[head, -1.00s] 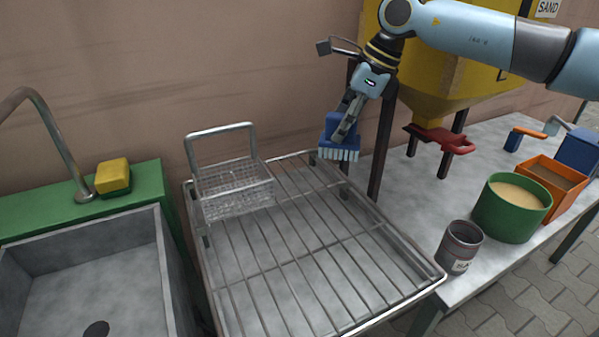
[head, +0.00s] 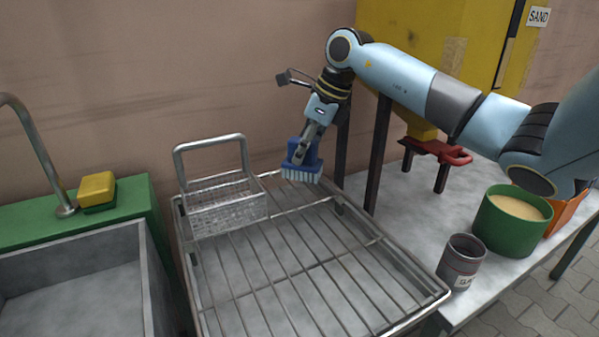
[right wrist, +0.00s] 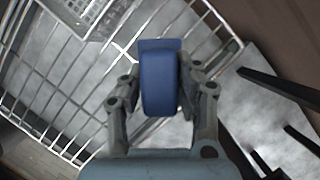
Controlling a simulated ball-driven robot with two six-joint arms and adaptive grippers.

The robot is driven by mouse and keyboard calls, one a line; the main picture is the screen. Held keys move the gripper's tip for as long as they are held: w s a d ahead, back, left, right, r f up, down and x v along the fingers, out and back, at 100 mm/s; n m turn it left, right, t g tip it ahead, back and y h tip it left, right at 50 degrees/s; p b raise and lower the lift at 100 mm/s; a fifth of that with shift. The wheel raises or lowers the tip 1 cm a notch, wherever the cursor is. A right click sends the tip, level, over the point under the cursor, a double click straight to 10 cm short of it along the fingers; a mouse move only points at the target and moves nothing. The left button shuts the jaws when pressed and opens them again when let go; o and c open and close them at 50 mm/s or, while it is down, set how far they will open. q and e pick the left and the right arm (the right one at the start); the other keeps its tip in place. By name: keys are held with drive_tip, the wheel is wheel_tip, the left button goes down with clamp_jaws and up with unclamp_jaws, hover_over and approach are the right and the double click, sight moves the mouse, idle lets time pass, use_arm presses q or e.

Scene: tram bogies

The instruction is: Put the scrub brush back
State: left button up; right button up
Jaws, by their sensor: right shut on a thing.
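The blue scrub brush (head: 302,160) with pale bristles hangs bristles down from my right gripper (head: 308,143). The gripper is shut on its blue body. The brush is above the back right part of the wire drying rack, apart from the small wire basket (head: 226,205) to its left. In the right wrist view the blue brush (right wrist: 160,78) sits between the two fingers (right wrist: 161,95), and its bristles are hidden. The basket (right wrist: 92,14) shows at the top left there. My left gripper is not in view.
The wire rack (head: 300,262) stands beside a grey sink (head: 75,280) with a tap and a yellow-green sponge (head: 97,190). At right are a dark tin (head: 461,262), a green pot of sand (head: 512,222) and a red-handled hopper outlet (head: 436,150).

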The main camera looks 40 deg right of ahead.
sight(300, 167)
drive_tip(key=shift+w+f, duration=0.45)
drive_tip(key=shift+w, duration=0.25)
drive_tip(key=shift+f, duration=2)
drive_tip(key=shift+f+b, duration=0.15)
drive_tip(key=shift+b, duration=0.2)
drive_tip(key=o, duration=1)
drive_tip(key=shift+d, duration=0.1)
